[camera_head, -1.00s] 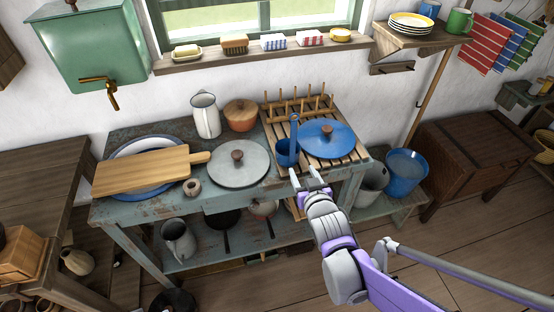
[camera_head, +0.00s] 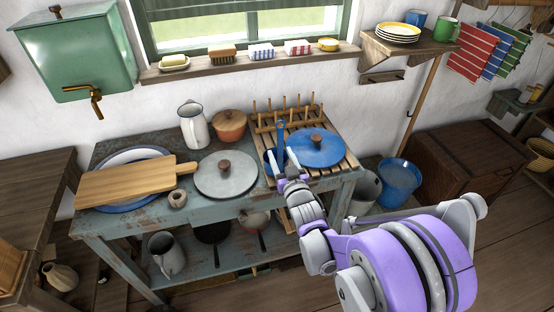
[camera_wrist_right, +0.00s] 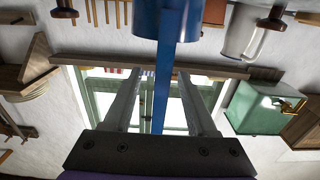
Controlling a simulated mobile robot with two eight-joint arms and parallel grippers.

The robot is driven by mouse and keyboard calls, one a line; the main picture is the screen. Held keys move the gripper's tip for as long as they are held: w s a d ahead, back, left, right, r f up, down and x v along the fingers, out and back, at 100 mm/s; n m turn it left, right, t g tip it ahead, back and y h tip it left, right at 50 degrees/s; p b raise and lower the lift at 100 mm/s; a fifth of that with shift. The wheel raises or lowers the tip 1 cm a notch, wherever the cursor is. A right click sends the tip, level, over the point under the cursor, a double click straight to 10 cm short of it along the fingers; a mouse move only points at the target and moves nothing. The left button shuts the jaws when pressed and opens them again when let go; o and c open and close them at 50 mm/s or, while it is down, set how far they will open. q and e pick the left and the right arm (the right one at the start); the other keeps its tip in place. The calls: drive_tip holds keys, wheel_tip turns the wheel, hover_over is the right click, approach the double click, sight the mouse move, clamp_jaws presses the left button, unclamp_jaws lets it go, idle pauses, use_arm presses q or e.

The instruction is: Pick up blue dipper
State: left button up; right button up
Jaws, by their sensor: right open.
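The blue dipper (camera_head: 281,134) stands at the left front of the wooden dish rack (camera_head: 262,127), its long handle pointing up. Its cup (camera_head: 269,164) is partly hidden by my right gripper (camera_head: 283,173), which is at the dipper. In the upside-down right wrist view, the cup (camera_wrist_right: 166,20) is at the top and the handle (camera_wrist_right: 161,95) runs down between the two fingers of my right gripper (camera_wrist_right: 160,76). The fingers are apart, with gaps showing beside the handle. My left gripper is not in view.
A blue lid (camera_head: 318,146) lies on the rack just right of the dipper. A grey lid (camera_head: 225,178) lies to its left on the worn table (camera_head: 125,222). A white jug (camera_head: 193,125) and a wooden-lidded pot (camera_head: 229,128) stand behind. A blue bucket (camera_head: 399,180) is right of the table.

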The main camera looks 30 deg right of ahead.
drive_tip(key=x, duration=0.4)
drive_tip(key=shift+a, duration=0.15)
drive_tip(key=shift+s, duration=0.1)
clamp_jaws()
